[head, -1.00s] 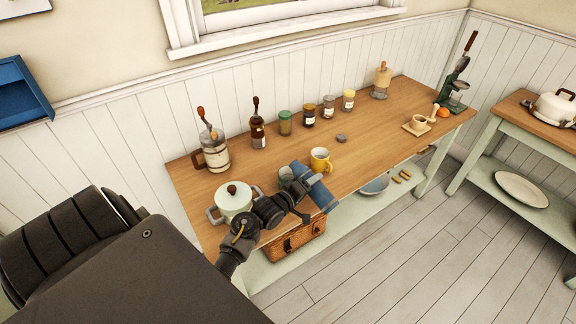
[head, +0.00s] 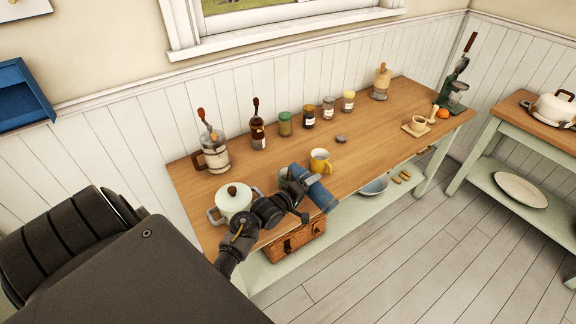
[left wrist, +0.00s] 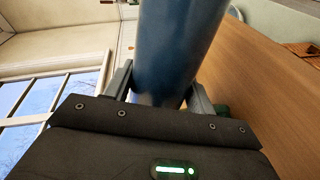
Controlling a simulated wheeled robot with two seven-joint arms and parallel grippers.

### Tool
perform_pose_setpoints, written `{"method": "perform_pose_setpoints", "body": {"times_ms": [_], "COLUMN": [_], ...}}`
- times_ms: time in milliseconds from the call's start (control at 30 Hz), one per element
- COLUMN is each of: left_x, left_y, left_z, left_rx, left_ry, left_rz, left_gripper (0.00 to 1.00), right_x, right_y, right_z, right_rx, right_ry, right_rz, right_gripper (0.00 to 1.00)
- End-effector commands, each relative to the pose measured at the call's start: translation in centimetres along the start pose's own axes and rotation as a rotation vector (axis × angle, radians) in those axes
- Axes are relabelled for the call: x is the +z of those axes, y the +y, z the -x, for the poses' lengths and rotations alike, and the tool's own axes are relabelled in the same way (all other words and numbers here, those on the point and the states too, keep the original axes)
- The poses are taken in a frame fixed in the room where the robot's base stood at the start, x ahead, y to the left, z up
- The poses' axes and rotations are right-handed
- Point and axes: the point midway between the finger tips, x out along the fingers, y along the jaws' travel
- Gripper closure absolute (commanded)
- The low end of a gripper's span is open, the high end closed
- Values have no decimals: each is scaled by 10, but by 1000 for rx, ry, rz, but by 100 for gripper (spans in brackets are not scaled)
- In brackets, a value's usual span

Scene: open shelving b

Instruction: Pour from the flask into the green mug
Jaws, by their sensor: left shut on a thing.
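The blue flask (head: 323,196) is held tilted over the front edge of the table, slanting from upper left to lower right in the head view. My left gripper (head: 308,182) is shut on it; the flask (left wrist: 180,45) also fills the space between the fingers in the left wrist view. The green mug (head: 284,174) stands on the table just left of the flask's upper end, partly hidden by my gripper and the flask. I cannot tell whether the flask touches it or whether anything flows. My right gripper is not in view.
A yellow mug (head: 320,161) stands close behind the flask. A lidded pot (head: 234,199) is left of the green mug. Several jars and bottles line the back of the table (head: 370,142). A wicker basket (head: 297,243) sits on the shelf below. The table's middle right is mostly clear.

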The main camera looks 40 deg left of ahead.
Motion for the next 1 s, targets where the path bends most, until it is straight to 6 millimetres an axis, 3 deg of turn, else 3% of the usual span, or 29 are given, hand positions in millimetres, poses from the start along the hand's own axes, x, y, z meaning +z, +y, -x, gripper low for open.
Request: {"method": "perform_pose_setpoints", "body": {"times_ms": [1000], "left_x": [-4], "left_y": [1], "left_z": [-1], "left_rx": [4], "left_ry": [-8], "left_rz": [52], "left_gripper": [90], "right_x": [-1], "right_y": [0], "right_z": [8], "right_rx": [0], "right_ry": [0], "right_rz": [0], "right_gripper": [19]}}
